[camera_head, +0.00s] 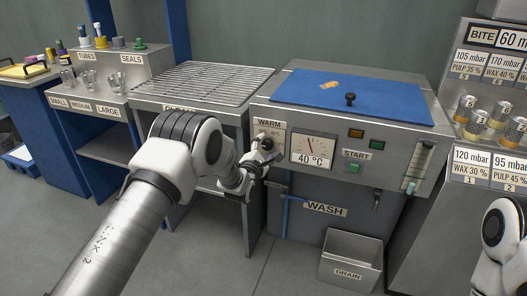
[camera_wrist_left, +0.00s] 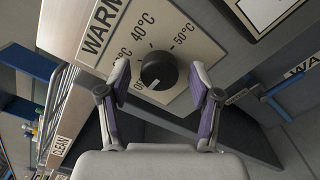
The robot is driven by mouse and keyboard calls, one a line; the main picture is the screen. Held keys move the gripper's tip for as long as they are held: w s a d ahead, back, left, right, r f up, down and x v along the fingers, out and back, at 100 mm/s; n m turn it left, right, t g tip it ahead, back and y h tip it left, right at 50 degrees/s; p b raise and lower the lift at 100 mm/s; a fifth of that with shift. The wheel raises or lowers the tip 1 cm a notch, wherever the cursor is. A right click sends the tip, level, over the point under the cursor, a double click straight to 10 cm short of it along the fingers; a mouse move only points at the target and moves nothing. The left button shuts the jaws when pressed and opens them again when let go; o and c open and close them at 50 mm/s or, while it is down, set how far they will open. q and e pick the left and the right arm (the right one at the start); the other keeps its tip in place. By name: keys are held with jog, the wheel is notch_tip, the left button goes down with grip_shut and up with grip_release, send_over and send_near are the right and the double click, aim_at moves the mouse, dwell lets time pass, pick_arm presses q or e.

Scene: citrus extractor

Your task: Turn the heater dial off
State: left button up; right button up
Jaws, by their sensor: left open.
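The heater dial (camera_wrist_left: 158,71) is a round black knob on a white plate marked WARM, 40°C and 50°C. In the left wrist view it sits between the two fingers of my left gripper (camera_wrist_left: 160,82), which is open with a finger on either side. I cannot tell whether either finger touches the knob. A small pale mark shows at the knob's lower left edge; part of the scale is hidden by the left finger. In the head view my left gripper is at the WARM plate (camera_head: 269,127) and largely covers the dial. My right gripper is out of view.
A gauge reading 40 °C (camera_head: 313,150) and a green START button (camera_head: 354,168) are right of the dial. A blue lid (camera_head: 310,90) tops the wash unit. A wire rack (camera_head: 200,80) stands left. A DRAIN bin (camera_head: 335,270) sits on the floor below.

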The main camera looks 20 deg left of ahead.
pick_arm(q)
jog(key=s, duration=1.2)
jog(key=shift+a, duration=0.2)
jog(key=shift+w, duration=0.1)
